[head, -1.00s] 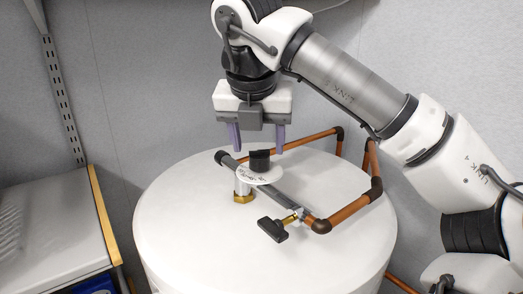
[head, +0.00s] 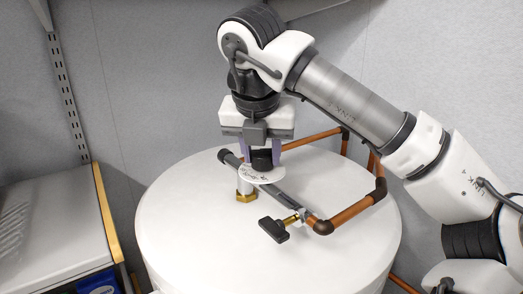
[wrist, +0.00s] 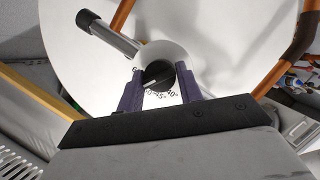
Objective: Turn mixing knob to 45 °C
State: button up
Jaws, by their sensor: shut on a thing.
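The black mixing knob (head: 262,160) stands on a white dial plate (head: 262,175) above the grey pipe on top of the white tub. My gripper (head: 262,155) points down from above, with its purple fingers on either side of the knob and shut on it. In the wrist view the knob (wrist: 159,75) sits between the fingertips, with a light pointer line on its top. Printed marks on the dial plate (wrist: 160,98) include 45° and 40°; others are partly hidden by the left finger. I cannot tell exactly which mark the pointer meets.
A black valve handle (head: 273,230) sticks out in front of the pipe on the tub (head: 190,240). Copper pipes (head: 352,209) run along the right and back. A grey bench with a wooden edge (head: 107,215) stands at the left. The tub's front left top is clear.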

jog(key=shift+n, duration=0.3)
jog(key=n+y, duration=0.1)
jog(key=n, duration=0.1)
jog(key=n+b, duration=0.1)
jog(key=n, duration=0.1)
jog(key=shift+d+y, duration=0.2)
jog(key=shift+y, duration=0.2)
jog(key=n, duration=0.2)
jog(key=n+y, duration=0.1)
jog(key=n, duration=0.1)
jog(key=shift+w+r+n+g+y, duration=0.1)
jog(key=shift+n+g+y, duration=0.2)
jog(key=shift+g, duration=0.1)
jog(key=shift+d+n+g+y+p, duration=0.1)
jog(key=shift+n+g+y+p, duration=0.25)
jog(key=shift+n, duration=0.95)
jog(key=o, duration=1)
